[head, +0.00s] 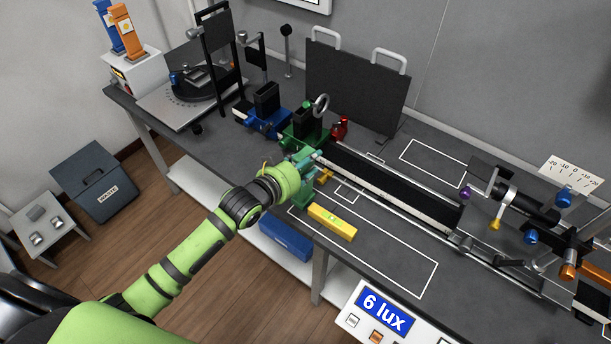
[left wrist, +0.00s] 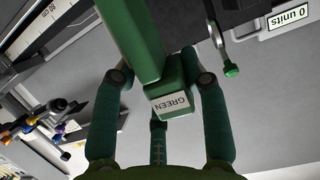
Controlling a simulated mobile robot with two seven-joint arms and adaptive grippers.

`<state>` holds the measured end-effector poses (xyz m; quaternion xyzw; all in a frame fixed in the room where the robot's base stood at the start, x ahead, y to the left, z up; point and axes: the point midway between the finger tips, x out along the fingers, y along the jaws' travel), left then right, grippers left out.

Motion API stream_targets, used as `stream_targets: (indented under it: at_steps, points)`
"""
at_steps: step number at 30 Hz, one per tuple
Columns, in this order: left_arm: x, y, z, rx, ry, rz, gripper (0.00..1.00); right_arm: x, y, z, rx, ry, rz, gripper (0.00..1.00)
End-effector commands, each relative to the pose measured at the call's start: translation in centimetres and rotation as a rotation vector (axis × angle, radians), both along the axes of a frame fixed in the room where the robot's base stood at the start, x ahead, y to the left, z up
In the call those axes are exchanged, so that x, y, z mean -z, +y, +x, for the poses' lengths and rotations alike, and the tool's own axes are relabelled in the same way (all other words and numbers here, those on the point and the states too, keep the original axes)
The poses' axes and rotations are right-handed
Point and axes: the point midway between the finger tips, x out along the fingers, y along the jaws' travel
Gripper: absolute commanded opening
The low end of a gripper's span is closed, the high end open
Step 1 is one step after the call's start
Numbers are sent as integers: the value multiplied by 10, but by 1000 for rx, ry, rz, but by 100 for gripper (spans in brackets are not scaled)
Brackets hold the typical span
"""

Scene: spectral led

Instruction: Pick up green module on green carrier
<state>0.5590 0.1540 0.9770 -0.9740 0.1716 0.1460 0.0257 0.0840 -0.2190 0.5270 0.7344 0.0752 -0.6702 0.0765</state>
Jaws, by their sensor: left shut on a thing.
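My left gripper (head: 299,162) is at the front edge of the rail, near the middle of the bench. Its fingers are shut on the green module, whose end, labelled GREEN, sits between the fingers in the left wrist view (left wrist: 172,97). In the head view the gripper largely hides the module; a green part (head: 301,199) shows just below the fingers. The green carrier (head: 312,137), with a black upright block on it, stands on the rail just behind the gripper. I cannot tell whether module and carrier touch. My right gripper is not in view.
A blue carrier (head: 264,126) stands left of the green one, and a small red part (head: 340,127) to its right. A yellow block (head: 332,222) lies in front of the rail. A black panel with handles (head: 355,88) stands behind. The outlined area (head: 400,263) at front right is bare.

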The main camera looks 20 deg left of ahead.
Motion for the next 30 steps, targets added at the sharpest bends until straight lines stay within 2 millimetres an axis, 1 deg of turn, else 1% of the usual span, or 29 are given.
stream_targets:
  at_steps: [5,8,11,13,17,24,28,30]
  points:
    - [-3,0,0,-1,1,2,0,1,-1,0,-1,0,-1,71]
    - [-11,0,0,1,-3,1,0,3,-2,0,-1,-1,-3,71]
    - [-26,0,0,1,-6,1,0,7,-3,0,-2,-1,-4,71]
    - [-40,0,0,1,-7,2,0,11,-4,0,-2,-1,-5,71]
    - [-53,2,-26,2,0,1,0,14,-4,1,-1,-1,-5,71]
    - [-83,8,-76,2,-1,2,0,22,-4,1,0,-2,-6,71]
    - [-96,10,-96,2,0,2,0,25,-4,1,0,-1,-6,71]
    - [-104,11,-104,0,4,0,0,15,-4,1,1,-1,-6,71]
